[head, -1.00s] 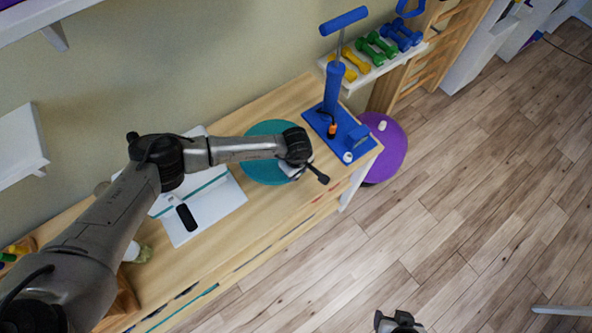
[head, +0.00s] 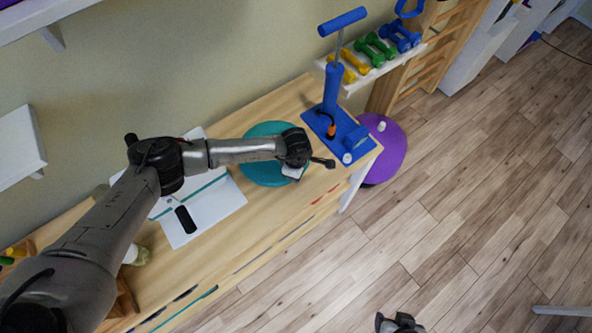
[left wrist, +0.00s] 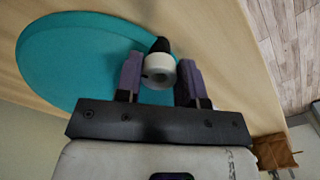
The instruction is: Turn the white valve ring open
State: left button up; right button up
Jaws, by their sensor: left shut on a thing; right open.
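The teal cushion (head: 258,172) lies flat on the wooden bench; it also shows in the left wrist view (left wrist: 70,55). The white valve ring (left wrist: 158,67) is at the cushion's edge, with a black tip beyond it. My left gripper (left wrist: 161,74) has one purple-grey finger on each side of the ring and is shut on it. In the head view the ring and the left fingers are hidden under my left wrist. My right gripper (head: 399,323) is at the bottom edge, partly cut off, open and away from the bench.
A blue pump (head: 333,95) stands on the bench's right end. A purple ball (head: 388,155) is on the floor beyond it. A white board (head: 212,212) lies left of the cushion. Dumbbells (head: 375,47) sit on a wall shelf.

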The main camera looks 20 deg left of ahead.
dwell(0.3)
pick_arm(q)
jog(key=o, duration=0.6)
jog(key=shift+o, duration=0.2)
jog(key=shift+r, duration=0.1)
notch_tip(320, 180, up, 14)
